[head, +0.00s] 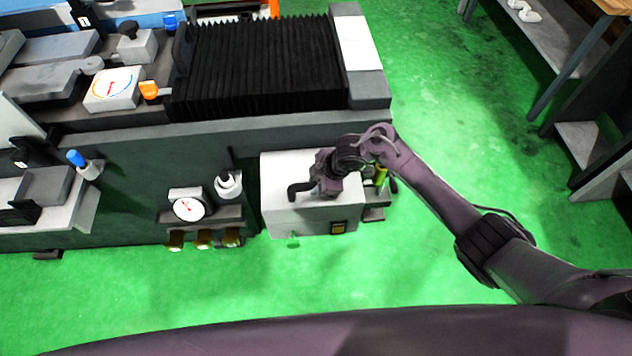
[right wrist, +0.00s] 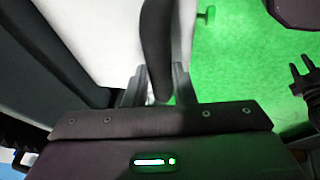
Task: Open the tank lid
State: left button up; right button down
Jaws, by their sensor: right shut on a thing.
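The tank (head: 284,222) is a white box at the lower middle of the head view, with a black and yellow label low on its front. Its white lid (head: 277,167) looks closed and level. My right gripper (head: 312,186) is over the lid and shut on the dark handle (head: 294,192). In the right wrist view, the handle (right wrist: 155,40) stands between the two fingers of the right gripper (right wrist: 155,85). The fingers and arm hide part of the lid. My left gripper is in no view.
The grinder's dark base (head: 130,190) runs along the left and behind the tank. A dial gauge (head: 188,208) sits left of the tank. A small shelf (head: 374,213) is on its right side. Green floor (head: 450,130) is open to the right, with a bench (head: 565,40) beyond.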

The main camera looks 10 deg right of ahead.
jog(key=shift+w+r+p, duration=0.2)
jog(key=shift+w+r, duration=0.05)
jog(key=shift+r, duration=0.25)
jog(key=shift+w+r+p, duration=0.2)
jog(key=shift+w+r, duration=0.05)
jog(key=shift+r, duration=0.25)
pick_arm(q)
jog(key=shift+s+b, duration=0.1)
jog(key=shift+b, duration=0.4)
pick_arm(e)
jog(key=w+r, duration=0.6)
jog(key=shift+w+r, duration=0.35)
jog(key=shift+r, duration=0.05)
jog(key=shift+d, duration=0.1)
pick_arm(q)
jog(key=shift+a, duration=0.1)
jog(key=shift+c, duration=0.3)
